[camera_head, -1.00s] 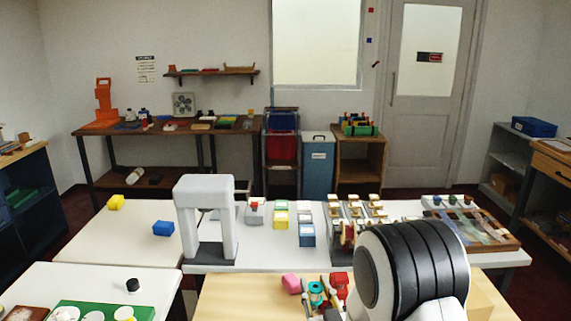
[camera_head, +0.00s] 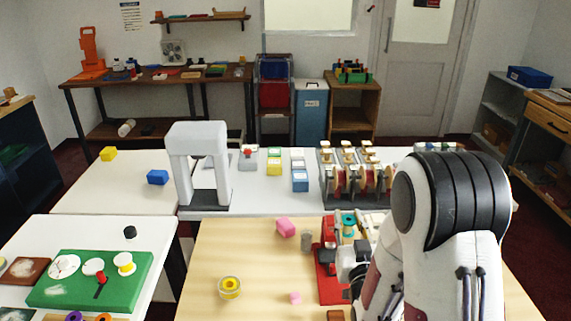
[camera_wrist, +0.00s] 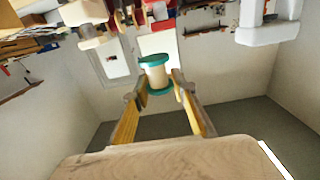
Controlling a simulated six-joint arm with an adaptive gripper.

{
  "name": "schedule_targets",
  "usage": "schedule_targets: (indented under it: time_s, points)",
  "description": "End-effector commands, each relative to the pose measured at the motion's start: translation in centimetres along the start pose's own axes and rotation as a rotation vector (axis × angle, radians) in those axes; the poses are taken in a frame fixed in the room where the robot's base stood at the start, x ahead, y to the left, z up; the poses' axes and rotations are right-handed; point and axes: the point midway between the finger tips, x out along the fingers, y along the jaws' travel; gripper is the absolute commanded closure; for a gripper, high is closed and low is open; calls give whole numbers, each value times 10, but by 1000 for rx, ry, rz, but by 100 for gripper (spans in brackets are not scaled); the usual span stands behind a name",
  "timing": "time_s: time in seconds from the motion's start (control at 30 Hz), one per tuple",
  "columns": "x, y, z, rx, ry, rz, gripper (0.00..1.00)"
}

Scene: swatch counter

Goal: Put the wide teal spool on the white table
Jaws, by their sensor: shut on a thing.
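The wide teal spool (camera_wrist: 157,75), with teal rims and a pale middle, sits between the two yellowish fingers of my gripper (camera_wrist: 160,84) in the wrist view. The gripper is shut on it. In the head view the teal spool (camera_head: 348,221) shows small, left of my arm, in front of the metal racks. My arm hides part of the gripper there. A white table (camera_head: 48,232) stands at the front left and holds a green board. Another white table (camera_head: 263,196) stands behind the wooden table.
A white arch (camera_head: 196,135) stands behind. The back-left white surface (camera_head: 100,190) has clear room around its yellow and blue blocks.

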Motion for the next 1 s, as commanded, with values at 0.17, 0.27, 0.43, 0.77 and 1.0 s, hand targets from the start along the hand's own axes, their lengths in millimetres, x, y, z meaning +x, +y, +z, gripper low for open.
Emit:
schedule_targets:
  time_s: [0.17,0.27,0.43,0.77,1.0]
  points:
    - [0,-1,0,0,0,-1,89]
    - [0,-4,0,0,0,-7,89]
    - [0,-21,1,0,0,-36,89]
    - [-9,-98,19,0,-3,-167,89]
    - [-21,-165,33,0,-1,-279,89]
